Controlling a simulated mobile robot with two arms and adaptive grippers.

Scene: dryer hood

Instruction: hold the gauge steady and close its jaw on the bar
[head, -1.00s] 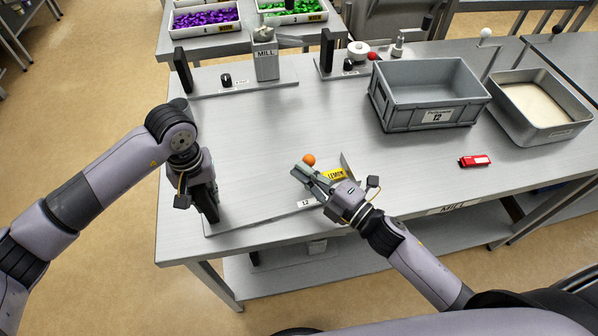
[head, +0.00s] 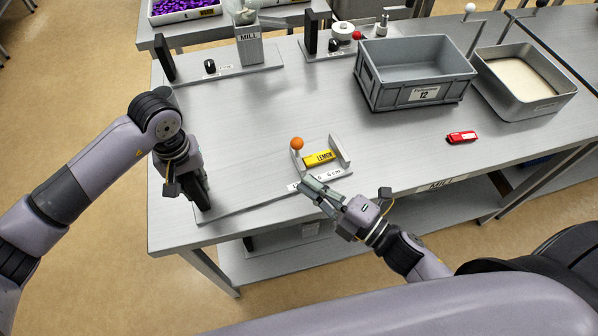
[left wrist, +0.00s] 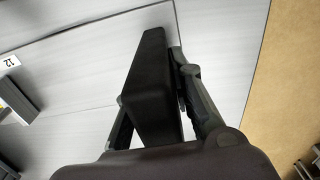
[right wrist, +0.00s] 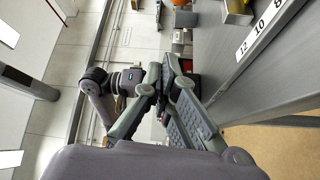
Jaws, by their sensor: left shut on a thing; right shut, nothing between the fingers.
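The gauge lies along the table's front edge, with a black upright grip at its left end and a numbered strip. My left gripper (head: 203,196) is shut on the black grip (left wrist: 150,88). The sliding jaw with an orange knob (head: 297,143) stands at the left of the yellow LEMON bar (head: 318,158). The grey fixed jaw (head: 341,152) stands at its right. I cannot tell whether either jaw touches the bar. My right gripper (head: 306,186) is shut and empty, in front of the jaws near the table edge. The strip's numbers (right wrist: 262,28) show in the right wrist view.
A grey crate (head: 368,92) and a metal tray of pale powder (head: 487,82) stand at the right back. A red object (head: 461,137) lies in front of them. The mill (head: 249,48) stands at the back left. The table centre is clear.

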